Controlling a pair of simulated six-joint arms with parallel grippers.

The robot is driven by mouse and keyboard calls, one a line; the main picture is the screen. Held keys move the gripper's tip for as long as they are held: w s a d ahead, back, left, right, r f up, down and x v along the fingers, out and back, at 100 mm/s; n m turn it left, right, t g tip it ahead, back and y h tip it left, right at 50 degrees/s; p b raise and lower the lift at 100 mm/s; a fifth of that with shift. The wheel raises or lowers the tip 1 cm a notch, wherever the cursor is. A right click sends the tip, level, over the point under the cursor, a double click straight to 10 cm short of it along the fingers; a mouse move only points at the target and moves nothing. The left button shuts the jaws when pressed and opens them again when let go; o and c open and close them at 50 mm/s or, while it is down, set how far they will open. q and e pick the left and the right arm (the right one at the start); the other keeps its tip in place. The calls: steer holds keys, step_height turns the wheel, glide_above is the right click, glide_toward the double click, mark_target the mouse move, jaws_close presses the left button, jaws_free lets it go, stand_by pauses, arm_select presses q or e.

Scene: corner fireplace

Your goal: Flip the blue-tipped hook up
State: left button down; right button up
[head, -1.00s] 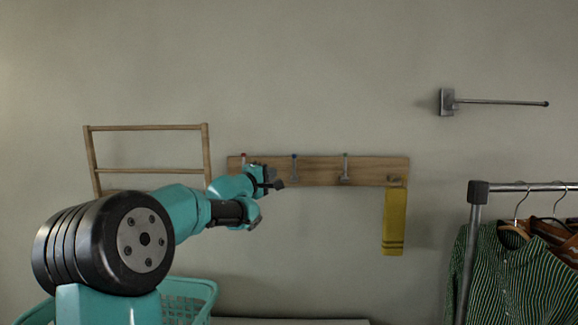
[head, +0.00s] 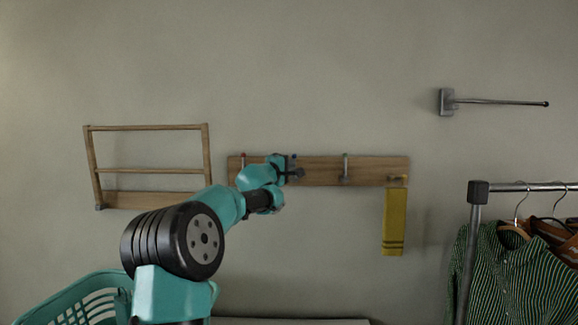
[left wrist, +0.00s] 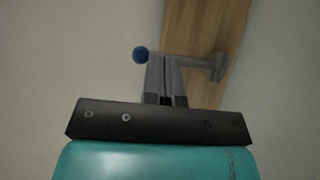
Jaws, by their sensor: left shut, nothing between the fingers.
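The blue-tipped hook (head: 294,156) is on the wooden rail (head: 380,171) on the wall. In the left wrist view its blue ball tip (left wrist: 140,54) shows left of my fingers, and its grey mount (left wrist: 215,68) shows to their right against the wood. My left gripper (head: 297,173) is at this hook. Its fingers (left wrist: 163,62) are shut with nothing between them, and they overlap the hook's middle in the wrist view. I cannot tell whether they touch it. My right gripper is not in view.
A red-tipped hook (head: 243,157) is left on the rail and a green-tipped hook (head: 346,166) is right. A yellow cloth (head: 395,222) hangs at the right end.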

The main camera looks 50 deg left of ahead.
arm_select(q)
steer(key=shift+w+a+r, duration=0.4)
steer(key=shift+w+a, duration=0.15)
steer(key=shift+a, duration=0.05)
steer(key=shift+s+d, duration=0.1)
steer(key=shift+s, duration=0.05)
steer(key=r+v, duration=0.2)
steer(key=v, duration=1.1)
steer(key=shift+s+d+r, duration=0.2)
steer(key=shift+s+r, duration=0.1)
steer(key=shift+s, duration=0.15)
